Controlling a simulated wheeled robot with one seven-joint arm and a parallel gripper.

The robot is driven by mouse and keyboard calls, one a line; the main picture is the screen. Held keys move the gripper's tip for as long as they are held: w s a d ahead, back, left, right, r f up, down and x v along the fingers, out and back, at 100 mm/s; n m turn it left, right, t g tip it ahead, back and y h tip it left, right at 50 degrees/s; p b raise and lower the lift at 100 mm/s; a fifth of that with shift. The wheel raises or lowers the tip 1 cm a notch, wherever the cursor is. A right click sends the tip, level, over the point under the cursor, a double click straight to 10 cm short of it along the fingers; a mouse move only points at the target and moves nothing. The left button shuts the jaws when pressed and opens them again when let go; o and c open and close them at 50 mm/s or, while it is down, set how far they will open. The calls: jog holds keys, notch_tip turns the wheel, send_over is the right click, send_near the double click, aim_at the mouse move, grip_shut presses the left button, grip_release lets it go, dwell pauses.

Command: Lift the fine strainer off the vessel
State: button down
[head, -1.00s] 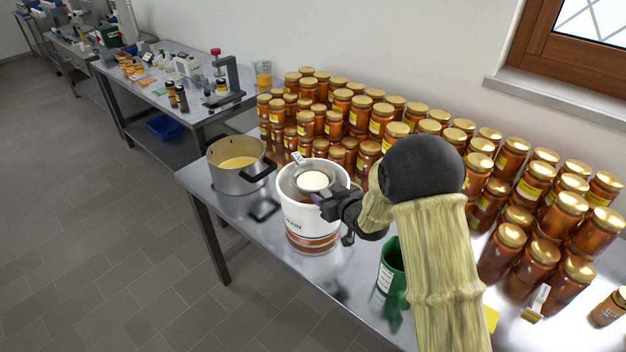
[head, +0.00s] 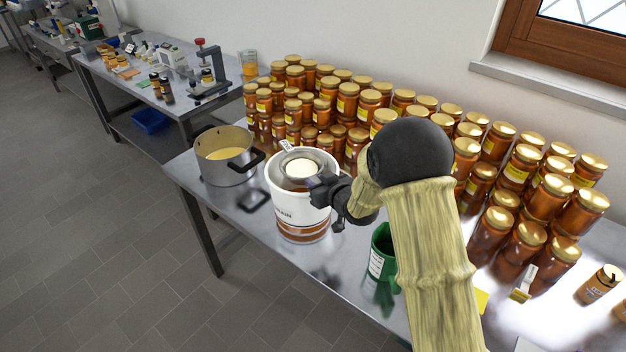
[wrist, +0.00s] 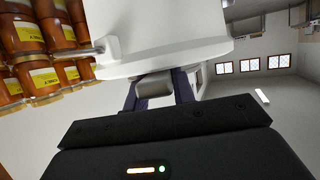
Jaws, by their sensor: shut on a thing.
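The fine strainer (head: 283,167) is a grey metal bowl with a pale round middle, seated in the mouth of the white vessel (head: 283,205). One tab of the strainer sticks out over the far rim. My gripper (head: 318,186) is at the vessel's right rim. In the wrist view, which is upside down, the dark fingers of my gripper (wrist: 157,92) are shut on a short grey tab (wrist: 154,86) beside the rim of the white vessel (wrist: 160,40). The tab appears to be the strainer's near handle. I see no clear gap between strainer and vessel.
A steel pot (head: 212,174) with yellow contents stands left of the vessel. A green container (head: 377,262) stands close to its right, near my arm. Many honey jars (head: 348,105) crowd the bench behind. The bench's front edge is close to the vessel.

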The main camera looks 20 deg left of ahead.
notch_tip(320, 180, up, 10)
jog(key=shift+f+b, duration=0.15)
jog(key=shift+b, duration=0.6)
